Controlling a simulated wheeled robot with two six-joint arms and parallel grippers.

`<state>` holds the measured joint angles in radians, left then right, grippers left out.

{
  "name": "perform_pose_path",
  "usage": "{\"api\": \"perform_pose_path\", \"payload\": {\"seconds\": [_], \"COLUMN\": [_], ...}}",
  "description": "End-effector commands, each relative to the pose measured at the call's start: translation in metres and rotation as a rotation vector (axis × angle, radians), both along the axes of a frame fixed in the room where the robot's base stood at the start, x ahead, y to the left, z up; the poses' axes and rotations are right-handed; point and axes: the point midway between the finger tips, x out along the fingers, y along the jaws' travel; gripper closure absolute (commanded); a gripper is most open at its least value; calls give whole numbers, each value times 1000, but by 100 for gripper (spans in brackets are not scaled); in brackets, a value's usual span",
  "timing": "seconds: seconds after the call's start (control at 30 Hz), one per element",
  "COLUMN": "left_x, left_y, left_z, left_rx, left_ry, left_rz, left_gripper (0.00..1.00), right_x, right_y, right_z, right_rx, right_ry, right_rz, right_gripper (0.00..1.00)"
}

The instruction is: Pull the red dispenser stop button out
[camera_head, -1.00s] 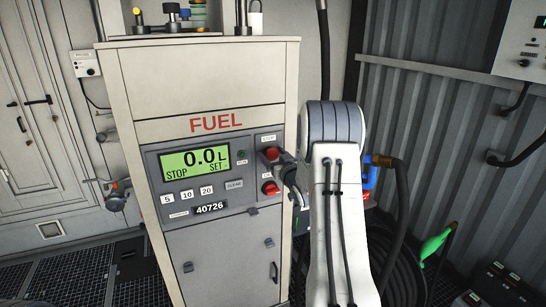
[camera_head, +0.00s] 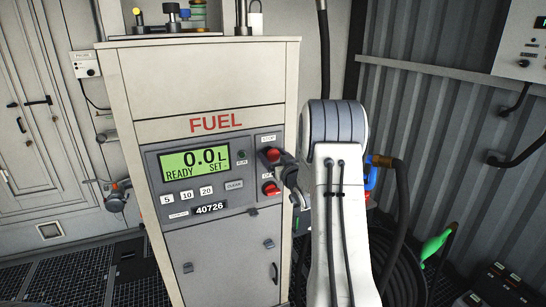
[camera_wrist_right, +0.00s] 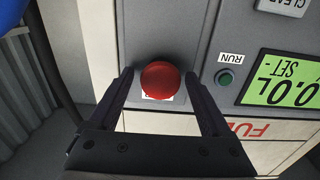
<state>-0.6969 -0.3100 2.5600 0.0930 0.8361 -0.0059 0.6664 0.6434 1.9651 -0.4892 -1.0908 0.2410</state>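The red stop button (camera_head: 271,154) is a round mushroom head at the upper right of the fuel dispenser's control panel, under a STOP label. In the right wrist view the button (camera_wrist_right: 160,80) sits between the two dark fingers of my right gripper (camera_wrist_right: 159,77). The fingers are apart, one on each side, with a narrow gap showing beside the button. In the head view my right gripper (camera_head: 285,164) is at the button's right side, partly hidden by my arm. The display (camera_head: 195,163) reads 0.0 L, READY, SET. My left gripper is not in view.
A second red knob (camera_head: 270,188) is just below the stop button, close to my gripper. A small green RUN button (camera_wrist_right: 225,77) is beside it on the panel. A black hose (camera_head: 401,205) hangs to the right of my arm.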

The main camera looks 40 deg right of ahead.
Motion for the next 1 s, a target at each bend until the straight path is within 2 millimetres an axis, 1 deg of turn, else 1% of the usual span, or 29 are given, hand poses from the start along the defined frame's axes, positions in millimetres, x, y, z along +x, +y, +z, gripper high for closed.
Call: {"api": "perform_pose_path", "payload": {"seconds": [0.17, 0.27, 0.8, 1.0], "left_x": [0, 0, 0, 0], "left_y": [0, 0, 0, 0], "left_z": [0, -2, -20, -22], "left_rx": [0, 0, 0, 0], "left_ry": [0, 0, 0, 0], "left_rz": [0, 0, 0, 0], "left_gripper": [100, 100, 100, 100], "right_x": [0, -4, -57, -68], "right_y": [0, 1, 13, 16], "right_z": [0, -1, -1, 0], "right_rx": [0, 0, 0, 0], "right_ry": [0, 0, 0, 0], "right_rz": [0, 0, -1, 0], "right_gripper": [18, 18, 18, 18]}}
